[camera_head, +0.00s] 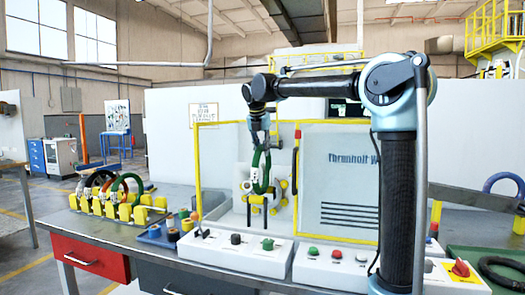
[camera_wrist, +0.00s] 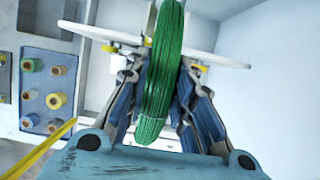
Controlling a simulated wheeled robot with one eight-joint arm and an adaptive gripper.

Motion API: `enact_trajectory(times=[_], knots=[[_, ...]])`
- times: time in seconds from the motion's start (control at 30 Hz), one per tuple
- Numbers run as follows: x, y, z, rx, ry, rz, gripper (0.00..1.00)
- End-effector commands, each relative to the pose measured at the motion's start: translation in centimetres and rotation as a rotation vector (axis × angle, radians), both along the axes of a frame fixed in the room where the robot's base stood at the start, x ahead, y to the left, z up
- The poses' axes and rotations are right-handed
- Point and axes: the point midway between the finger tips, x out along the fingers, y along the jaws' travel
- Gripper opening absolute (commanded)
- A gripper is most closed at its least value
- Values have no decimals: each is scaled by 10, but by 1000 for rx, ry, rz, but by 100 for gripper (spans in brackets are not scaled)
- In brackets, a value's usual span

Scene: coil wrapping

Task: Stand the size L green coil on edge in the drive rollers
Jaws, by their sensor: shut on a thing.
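The green coil (camera_head: 261,172) hangs upright, on edge, from my gripper (camera_head: 262,143) in the head view. My gripper is shut on the coil's upper part. In the wrist view the green coil (camera_wrist: 163,80) runs up between the two fingers of my gripper (camera_wrist: 160,110). The coil's lower end is at the yellow drive rollers (camera_head: 247,187) of the wrapping machine. I cannot tell whether the coil rests on the rollers or hangs just clear of them.
A yellow rack (camera_head: 115,208) with several coils stands at the left. A blue tray (camera_head: 165,232) of small spools and control boxes (camera_head: 235,250) with knobs line the bench front. A yellow frame surrounds the machine. A dark coil (camera_head: 503,270) lies in a green tray at the right.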

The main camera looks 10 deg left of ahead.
Motion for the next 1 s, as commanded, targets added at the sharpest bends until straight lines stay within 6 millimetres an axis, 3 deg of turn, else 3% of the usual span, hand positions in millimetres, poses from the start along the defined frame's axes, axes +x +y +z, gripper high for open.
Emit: enact_trajectory(times=[0.17, 0.2, 0.3, 0.73, 1.0], knots=[[0, 0, -2, 0, 0, 0, 0], [0, 0, -2, 0, -1, 0, 29], [0, 0, -2, 0, 0, 0, 46], [-2, 1, 4, 0, 0, 0, 46], [-19, 3, 45, -1, 1, 2, 46]])
